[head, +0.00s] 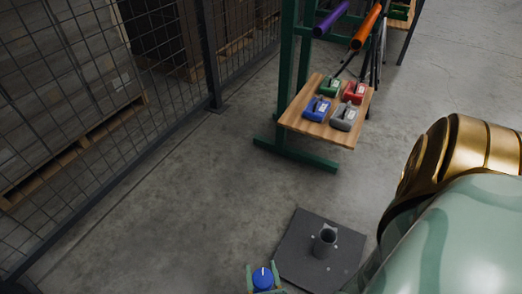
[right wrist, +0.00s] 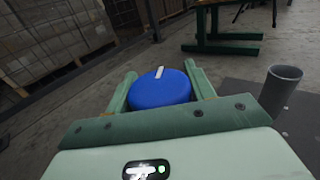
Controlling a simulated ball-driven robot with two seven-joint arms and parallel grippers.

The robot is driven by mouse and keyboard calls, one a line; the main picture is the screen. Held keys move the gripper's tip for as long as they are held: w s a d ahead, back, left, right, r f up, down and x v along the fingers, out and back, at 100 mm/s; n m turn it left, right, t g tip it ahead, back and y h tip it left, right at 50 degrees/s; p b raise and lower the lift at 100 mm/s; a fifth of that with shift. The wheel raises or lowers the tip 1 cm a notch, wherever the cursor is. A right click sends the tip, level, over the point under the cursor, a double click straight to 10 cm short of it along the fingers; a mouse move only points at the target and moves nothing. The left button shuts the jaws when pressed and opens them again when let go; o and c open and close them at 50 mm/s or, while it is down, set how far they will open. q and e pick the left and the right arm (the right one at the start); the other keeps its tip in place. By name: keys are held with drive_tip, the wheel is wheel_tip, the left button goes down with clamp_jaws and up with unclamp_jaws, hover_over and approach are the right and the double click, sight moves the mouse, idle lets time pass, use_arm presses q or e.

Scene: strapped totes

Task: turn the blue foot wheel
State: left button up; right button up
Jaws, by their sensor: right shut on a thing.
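The blue foot wheel (head: 263,279) is a round blue knob with a white mark on its top, at the bottom of the head view. It also shows in the right wrist view (right wrist: 160,88), between the two green fingers. My right gripper (head: 265,275) is shut on the wheel, one finger on each side of it. What lies under the wheel is hidden by the gripper. My left gripper is not in view.
A dark base plate (head: 300,262) with a grey upright tube (head: 325,240) stands right beside the wheel. A green-legged stand with a wooden shelf (head: 300,118) holds several coloured tools farther back. A mesh fence (head: 120,120) runs along the left. Concrete floor between is clear.

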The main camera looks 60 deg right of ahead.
idle(0.5)
drive_tip(key=o, duration=1)
drive_tip(key=shift+c, duration=0.2)
